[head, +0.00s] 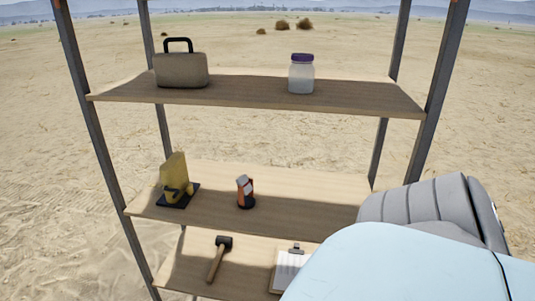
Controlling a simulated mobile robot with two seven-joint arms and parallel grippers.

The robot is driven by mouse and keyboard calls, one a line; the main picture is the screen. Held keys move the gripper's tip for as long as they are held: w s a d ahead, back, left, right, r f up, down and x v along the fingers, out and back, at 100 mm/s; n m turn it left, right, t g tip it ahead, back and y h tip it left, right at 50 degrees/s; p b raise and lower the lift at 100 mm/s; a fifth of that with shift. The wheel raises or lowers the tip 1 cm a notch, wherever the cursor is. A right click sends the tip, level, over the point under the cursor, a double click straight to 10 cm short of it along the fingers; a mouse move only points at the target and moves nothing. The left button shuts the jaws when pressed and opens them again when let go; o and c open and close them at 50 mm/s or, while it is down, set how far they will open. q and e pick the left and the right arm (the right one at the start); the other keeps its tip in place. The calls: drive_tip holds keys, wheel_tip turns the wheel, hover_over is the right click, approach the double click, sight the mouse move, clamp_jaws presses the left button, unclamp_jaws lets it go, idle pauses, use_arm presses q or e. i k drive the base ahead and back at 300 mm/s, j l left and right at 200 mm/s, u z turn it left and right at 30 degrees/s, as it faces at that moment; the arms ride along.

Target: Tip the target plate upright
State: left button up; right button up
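No flat-lying plate can be made out in the head view. A yellowish upright slab (176,167) stands on the middle shelf at the left, on a flat black square base (175,203). A darker yellow and black part sits at its foot. I cannot tell whether this is the target plate. My light blue and grey arm covers the lower right of the view and hides the right part of the middle and lower shelves. Neither of my grippers shows.
The top shelf (250,92) holds a tan case (181,71) and a purple-lidded jar (301,75). The middle shelf (215,217) also holds an orange and black object (245,191). A mallet (217,258) and a clipboard (290,268) lie on the lower shelf. Metal posts frame the corners.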

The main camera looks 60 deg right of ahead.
sight(243, 181)
drive_tip(key=z, duration=1.75)
drive_tip(key=i+j, duration=0.1)
drive_tip(key=j, duration=0.3)
drive_tip(key=i+j, duration=0.15)
drive_tip(key=j, duration=0.2)
drive_tip(key=i+j+z, duration=0.1)
drive_tip(key=j, duration=0.3)
drive_tip(key=i+j, duration=0.15)
drive_tip(key=j, duration=0.2)
